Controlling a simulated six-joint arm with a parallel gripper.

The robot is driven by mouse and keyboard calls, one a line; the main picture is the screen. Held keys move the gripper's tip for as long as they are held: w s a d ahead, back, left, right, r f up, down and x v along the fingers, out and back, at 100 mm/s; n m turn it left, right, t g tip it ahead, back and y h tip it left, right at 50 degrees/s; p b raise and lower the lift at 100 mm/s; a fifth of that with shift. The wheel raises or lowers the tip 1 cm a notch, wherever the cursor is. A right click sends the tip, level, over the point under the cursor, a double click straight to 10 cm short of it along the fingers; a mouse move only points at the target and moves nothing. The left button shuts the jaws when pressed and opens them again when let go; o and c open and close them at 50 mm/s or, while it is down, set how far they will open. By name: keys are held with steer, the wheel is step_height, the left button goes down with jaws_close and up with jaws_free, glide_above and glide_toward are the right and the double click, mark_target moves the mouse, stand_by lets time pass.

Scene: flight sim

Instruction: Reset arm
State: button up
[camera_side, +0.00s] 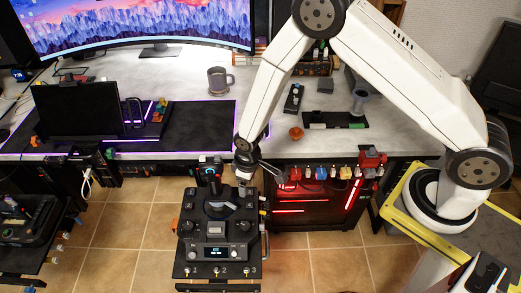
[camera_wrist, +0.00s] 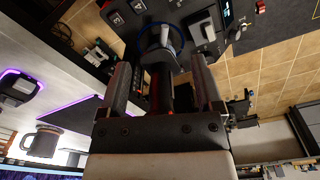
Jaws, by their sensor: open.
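My gripper (camera_side: 262,172) hangs in front of the desk's front edge, just above and to the right of the black control panel (camera_side: 216,228) in the side view. In the wrist view my gripper (camera_wrist: 160,65) has its two fingers spread apart, open. A dark joystick-like grip (camera_side: 208,170) stands at the panel's back edge. In the wrist view a grey lever or knob (camera_wrist: 165,38) with a blue ring shows beyond and between the fingers. I cannot tell whether the fingers touch anything.
The grey desk (camera_side: 190,62) holds a mug (camera_side: 219,79), a black mat (camera_side: 205,120), a small orange bowl (camera_side: 296,133) and a curved monitor (camera_side: 140,22). A row of coloured switches (camera_side: 320,172) lines the desk's front right. Tiled floor (camera_side: 120,225) is open left of the panel.

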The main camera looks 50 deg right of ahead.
steer(key=s+d+r+m, duration=0.1)
steer(key=s+d+r, duration=0.2)
steer(key=r, duration=0.4)
steer(key=s+d+r+m+t, duration=0.1)
steer(key=s+d+r+m, duration=0.1)
steer(key=s+d+r, duration=0.2)
steer(key=s+d+r+m+t, duration=0.1)
steer(key=s+d+r, duration=0.3)
steer(key=r, duration=0.6)
steer(key=shift+s+d+m, duration=0.2)
steer(key=shift+s+m, duration=0.1)
steer(key=shift+s, duration=0.35)
